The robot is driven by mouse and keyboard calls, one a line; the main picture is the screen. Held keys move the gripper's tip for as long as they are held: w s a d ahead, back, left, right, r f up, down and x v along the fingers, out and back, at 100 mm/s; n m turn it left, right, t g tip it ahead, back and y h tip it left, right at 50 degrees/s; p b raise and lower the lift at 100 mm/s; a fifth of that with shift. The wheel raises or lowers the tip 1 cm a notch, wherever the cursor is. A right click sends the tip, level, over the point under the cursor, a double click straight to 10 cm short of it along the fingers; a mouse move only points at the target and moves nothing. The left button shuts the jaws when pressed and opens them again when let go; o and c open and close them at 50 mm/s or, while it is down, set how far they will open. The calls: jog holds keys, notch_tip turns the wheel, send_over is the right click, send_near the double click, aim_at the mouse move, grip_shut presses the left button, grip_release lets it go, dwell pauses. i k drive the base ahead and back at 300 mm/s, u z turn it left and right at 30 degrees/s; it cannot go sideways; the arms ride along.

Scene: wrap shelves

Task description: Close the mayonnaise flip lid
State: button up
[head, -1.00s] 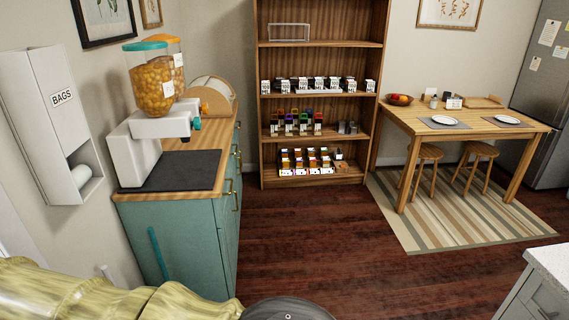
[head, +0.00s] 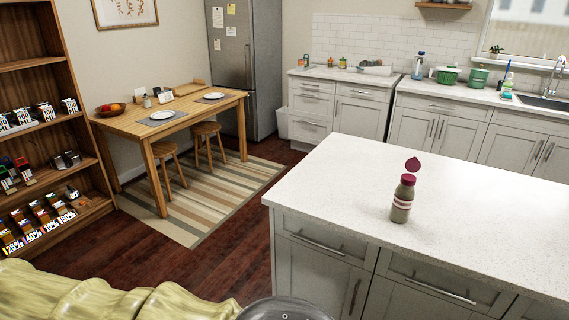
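A bottle (head: 401,206) with a dark red cap and a dark red label band stands upright on the white island countertop (head: 480,215). It is the only bottle on the island. Its round red flip lid (head: 412,164) is raised above the cap, so the lid is open. The hinge is too small to make out. My gripper is not in the head view. Only parts of my own body show along the bottom edge, well to the left of and nearer than the bottle.
The island top around the bottle is clear, with drawers below its front edge. A dining table (head: 130,122) with two stools stands on a striped rug at left, beside a wooden shelf (head: 78,110). Dark floor lies open between shelf and island.

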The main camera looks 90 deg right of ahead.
aim_at(413, 165)
jog(key=z, duration=3.6)
jog(key=k, duration=0.5)
jog(key=z, duration=0.9)
jog(key=i, duration=0.8)
jog(key=u, duration=0.55)
